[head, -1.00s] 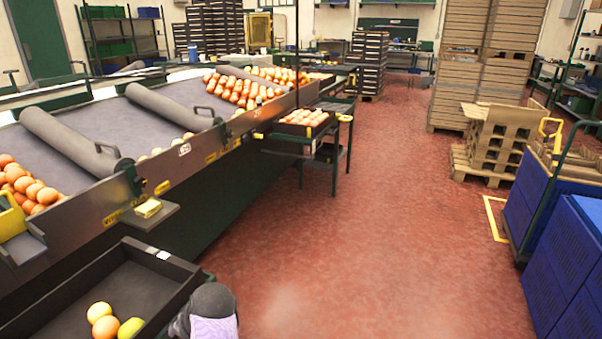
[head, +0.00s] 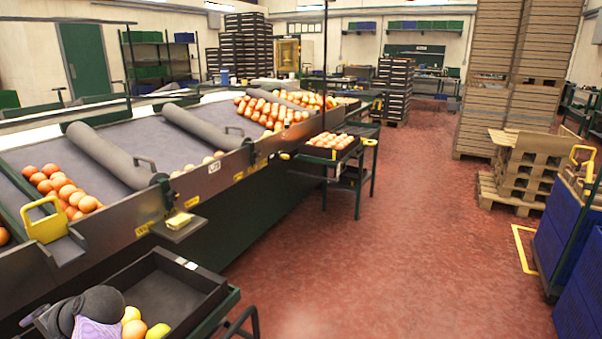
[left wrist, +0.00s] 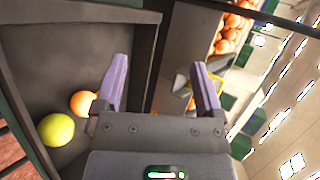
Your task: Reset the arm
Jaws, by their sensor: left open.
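My left gripper (head: 98,328) shows at the bottom left of the head view, over the left part of a black tray (head: 215,292). In the left wrist view the gripper (left wrist: 158,68) has its two purple fingers spread, with nothing between them. The left wrist view also shows an orange (left wrist: 82,103), partly behind a finger, and the yellow-green fruit (left wrist: 57,130). My right gripper is not in view.
The sorting table (head: 110,195) with rollers and oranges runs along the left, behind the tray. A yellow handle (head: 43,225) stands on its near edge. Blue crates (head: 580,300) stand right. The red floor between is clear.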

